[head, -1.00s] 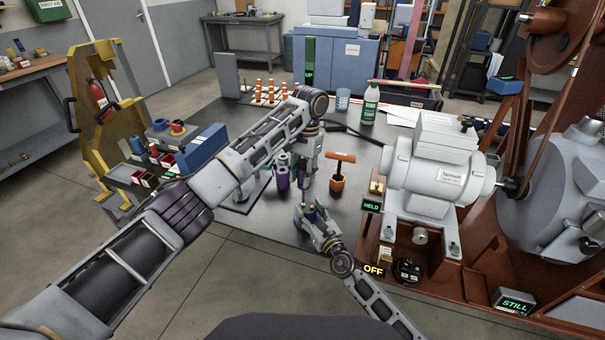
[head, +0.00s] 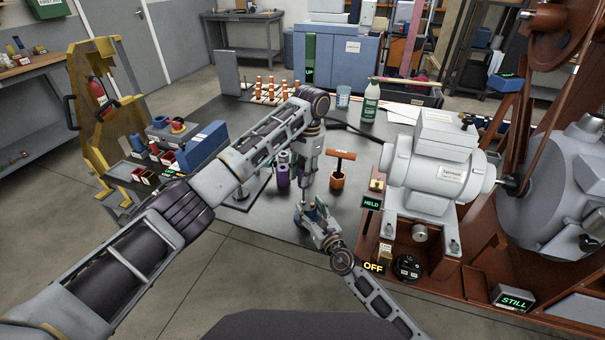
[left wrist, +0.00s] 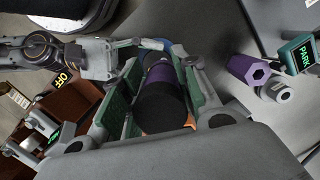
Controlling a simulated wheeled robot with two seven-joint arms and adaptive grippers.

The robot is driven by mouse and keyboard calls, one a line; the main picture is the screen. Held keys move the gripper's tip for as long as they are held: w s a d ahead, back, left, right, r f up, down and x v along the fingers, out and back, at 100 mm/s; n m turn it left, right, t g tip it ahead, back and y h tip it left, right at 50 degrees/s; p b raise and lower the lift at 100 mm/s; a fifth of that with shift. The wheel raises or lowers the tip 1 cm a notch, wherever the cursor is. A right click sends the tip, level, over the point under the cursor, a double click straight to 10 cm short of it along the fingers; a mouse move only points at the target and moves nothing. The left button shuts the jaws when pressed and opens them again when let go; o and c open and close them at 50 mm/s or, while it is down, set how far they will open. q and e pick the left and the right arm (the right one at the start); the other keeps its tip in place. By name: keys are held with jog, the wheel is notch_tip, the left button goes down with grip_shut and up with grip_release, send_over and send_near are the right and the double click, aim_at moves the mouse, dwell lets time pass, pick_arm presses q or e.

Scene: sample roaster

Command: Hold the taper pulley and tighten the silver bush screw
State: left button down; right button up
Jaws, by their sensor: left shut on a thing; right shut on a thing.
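My left gripper (head: 308,176) points down over the table and is shut on a driver with a black and purple handle (left wrist: 162,97), seen between its fingers in the left wrist view. The driver's thin shaft runs down towards the blue pulley (head: 311,212). My right gripper (head: 322,222) is shut on that pulley just below, near the table's front edge. A blue edge of the pulley (left wrist: 172,45) also shows in the left wrist view. The silver bush and its screw are too small and covered to make out, so I cannot tell whether the driver tip is seated.
A second purple tool (head: 283,176) stands left of my left gripper. An orange T-handle tool (head: 341,168) stands to its right. The grey motor (head: 436,165) on the roaster base is close on the right, by HELD and OFF signs. A green-labelled bottle (head: 370,104) stands behind.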

pick_arm(q)
jog(key=shift+a+f+m, duration=0.1)
jog(key=shift+f+m, duration=0.05)
jog(key=shift+m, duration=1.65)
jog(key=shift+w+m+t+y, duration=0.15)
jog(key=shift+m+t+y, duration=0.25)
jog(key=shift+m, duration=1.6)
jog(key=shift+w+a+m+t, duration=0.1)
jog(key=shift+m+t, duration=0.3)
jog(key=shift+m, duration=1.3)
jog(key=shift+w+m+t, duration=0.1)
jog(key=shift+m+t, duration=0.2)
jog(key=shift+m, duration=1.8)
jog(key=shift+w+f+m+t+h, duration=0.1)
jog(key=shift+m+t+h, duration=0.15)
jog(key=shift+m, duration=1.5)
jog(key=shift+m+t+h, duration=0.15)
jog(key=shift+m+h, duration=0.1)
jog(key=shift+m, duration=1.5)
jog(key=shift+d+m+h, duration=0.15)
jog(key=shift+m, duration=0.75)
jog(key=shift+d+m+h, duration=0.1)
jog(key=shift+m+h, duration=0.05)
jog(key=shift+m, duration=0.75)
jog(key=shift+d+m+h, duration=0.1)
jog(key=shift+m+h, duration=0.2)
jog(key=shift+m, duration=1.6)
jog(key=shift+n, duration=0.7)
